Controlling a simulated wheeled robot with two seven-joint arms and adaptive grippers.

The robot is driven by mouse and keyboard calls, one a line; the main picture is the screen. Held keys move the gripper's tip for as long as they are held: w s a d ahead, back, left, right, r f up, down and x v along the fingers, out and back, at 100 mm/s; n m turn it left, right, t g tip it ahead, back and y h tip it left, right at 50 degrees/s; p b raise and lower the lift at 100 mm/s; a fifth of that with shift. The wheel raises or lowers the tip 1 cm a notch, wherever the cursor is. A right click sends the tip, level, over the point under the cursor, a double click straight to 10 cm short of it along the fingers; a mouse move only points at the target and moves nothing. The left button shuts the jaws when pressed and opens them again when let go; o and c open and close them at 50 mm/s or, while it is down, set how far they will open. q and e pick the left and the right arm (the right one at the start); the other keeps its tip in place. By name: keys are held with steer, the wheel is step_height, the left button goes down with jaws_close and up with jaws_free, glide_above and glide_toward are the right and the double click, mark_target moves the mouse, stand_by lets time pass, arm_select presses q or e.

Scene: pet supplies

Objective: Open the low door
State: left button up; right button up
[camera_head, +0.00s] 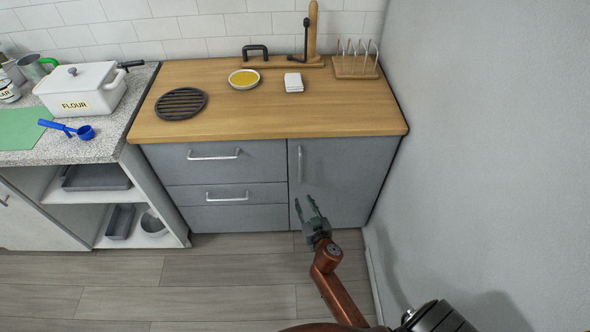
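The low door (345,180) is a grey cabinet door under the wooden counter, at the right end beside the wall. It is closed. Its upright bar handle (300,164) is near the door's left edge, in the upper half. My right gripper (307,206) is in front of the door's lower left part, below the handle, with its fingers pointing up toward it. The two dark fingers are spread apart with nothing between them. The gripper appears apart from the handle. My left gripper is not in view.
Two grey drawers (222,172) with horizontal handles are left of the door. A bare grey wall (470,130) stands close on the right. The wooden counter (290,112) holds a trivet, a bowl and a toast rack. The wooden floor (225,270) in front is clear.

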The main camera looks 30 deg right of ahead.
step_height(320, 180, up, 11)
steer(key=w+d+m+t+h+b, duration=0.1)
steer(key=w+d+t+h, duration=0.1)
steer(key=x, duration=0.7)
steer(key=shift+w+a+r, duration=0.15)
steer(key=shift+w+a, duration=0.1)
steer(key=shift+w, duration=0.05)
jaws_close()
